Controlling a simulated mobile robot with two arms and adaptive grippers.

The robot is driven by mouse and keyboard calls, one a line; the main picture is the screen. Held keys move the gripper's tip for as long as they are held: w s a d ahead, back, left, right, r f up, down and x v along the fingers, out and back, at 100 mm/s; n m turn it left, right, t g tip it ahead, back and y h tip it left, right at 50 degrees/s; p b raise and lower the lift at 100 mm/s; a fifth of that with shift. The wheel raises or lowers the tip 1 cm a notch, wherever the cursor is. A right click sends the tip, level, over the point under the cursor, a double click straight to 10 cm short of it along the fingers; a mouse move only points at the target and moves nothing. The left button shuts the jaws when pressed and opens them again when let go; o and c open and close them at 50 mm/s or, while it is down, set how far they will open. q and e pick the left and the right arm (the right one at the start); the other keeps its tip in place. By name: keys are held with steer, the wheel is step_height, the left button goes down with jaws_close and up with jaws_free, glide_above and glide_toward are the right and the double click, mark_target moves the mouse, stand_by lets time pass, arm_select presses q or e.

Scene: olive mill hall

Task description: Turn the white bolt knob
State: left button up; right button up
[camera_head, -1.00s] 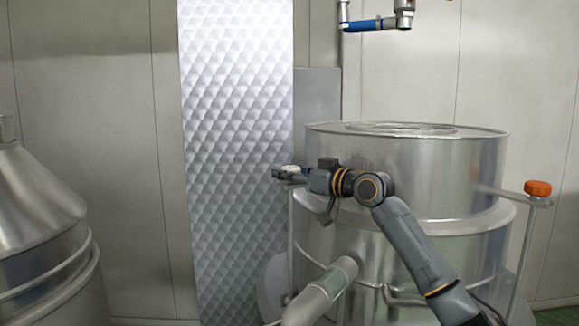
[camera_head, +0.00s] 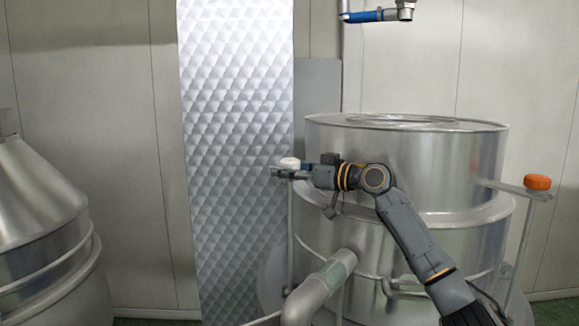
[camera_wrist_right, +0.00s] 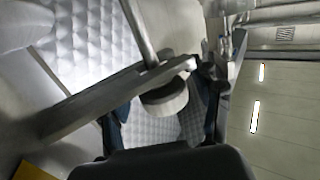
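The white bolt knob (camera_head: 289,163) sits at the left side of the big steel tank (camera_head: 420,160), at the top of a thin upright rod. In the right wrist view the knob (camera_wrist_right: 164,98) is a short pale round cap beside a metal bar. My right gripper (camera_head: 290,173) reaches it from the right, its fingers at the knob's level or just below. In the right wrist view the gripper (camera_wrist_right: 162,112) is open, one finger on each side of the knob with gaps. I see no firm contact. My left gripper is out of view.
An orange knob (camera_head: 537,182) stands on a bracket at the tank's right. A pipe (camera_head: 320,287) runs below my right arm. A quilted metal panel (camera_head: 235,130) is behind, and a steel cone vessel (camera_head: 40,200) is at the left. A blue-handled valve (camera_head: 362,16) hangs above.

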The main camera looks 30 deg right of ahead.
mark_target(299, 168)
steer(key=shift+s+d+r, duration=0.15)
steer(key=shift+s+r, duration=0.05)
steer(key=shift+r, duration=0.05)
steer(key=v, duration=0.7)
steer(key=shift+s+d+f, duration=0.1)
steer(key=shift+s+f, duration=0.05)
steer(key=shift+c, duration=1.3)
steer(key=shift+f, duration=0.1)
steer(key=shift+c, duration=0.3)
